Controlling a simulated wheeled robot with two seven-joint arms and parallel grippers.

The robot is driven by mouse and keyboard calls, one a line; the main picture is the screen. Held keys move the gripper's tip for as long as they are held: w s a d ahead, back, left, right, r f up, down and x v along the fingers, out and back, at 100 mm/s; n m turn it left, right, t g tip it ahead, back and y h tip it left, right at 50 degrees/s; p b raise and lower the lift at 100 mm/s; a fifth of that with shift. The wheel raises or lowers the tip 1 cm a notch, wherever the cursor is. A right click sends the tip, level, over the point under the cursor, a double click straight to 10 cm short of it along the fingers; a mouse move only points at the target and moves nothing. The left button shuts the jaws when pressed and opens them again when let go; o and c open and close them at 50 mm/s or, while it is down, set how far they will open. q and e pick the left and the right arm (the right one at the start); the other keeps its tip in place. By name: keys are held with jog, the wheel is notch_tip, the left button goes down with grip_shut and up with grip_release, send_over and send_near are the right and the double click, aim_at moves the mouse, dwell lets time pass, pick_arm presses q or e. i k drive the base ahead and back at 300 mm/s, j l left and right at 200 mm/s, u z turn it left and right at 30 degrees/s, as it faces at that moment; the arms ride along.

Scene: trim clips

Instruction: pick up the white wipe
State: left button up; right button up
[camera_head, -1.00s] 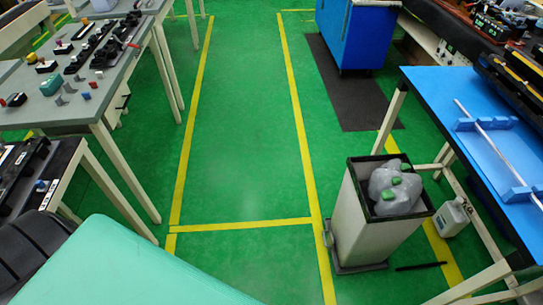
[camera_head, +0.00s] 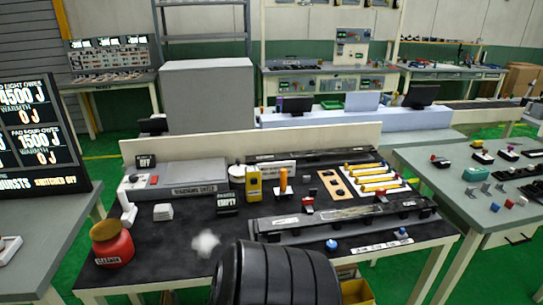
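A small white crumpled wipe (camera_head: 207,243) lies on the black top of the workbench (camera_head: 160,235), near its front edge and left of centre. A red jar (camera_head: 112,245) with a tan lid stands to its left. A white block (camera_head: 163,212) sits behind it on the left. A black ribbed part of my own body rises at the bottom, just right of the wipe. Neither gripper shows in this view.
A long dark fixture (camera_head: 345,217) with a red clip fills the bench's right half. A yellow device (camera_head: 253,183) and a small "EMPTY" box (camera_head: 228,203) stand mid-bench. A dark screen (camera_head: 38,135) is at left. Another bench (camera_head: 440,195) stands at right.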

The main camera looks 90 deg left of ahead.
aim_at(162, 212)
jog(key=u, duration=3.6)
jog(key=l, duration=0.25)
jog(key=i+l, duration=0.1)
jog(key=l+z, duration=0.05)
jog(key=l, duration=0.05)
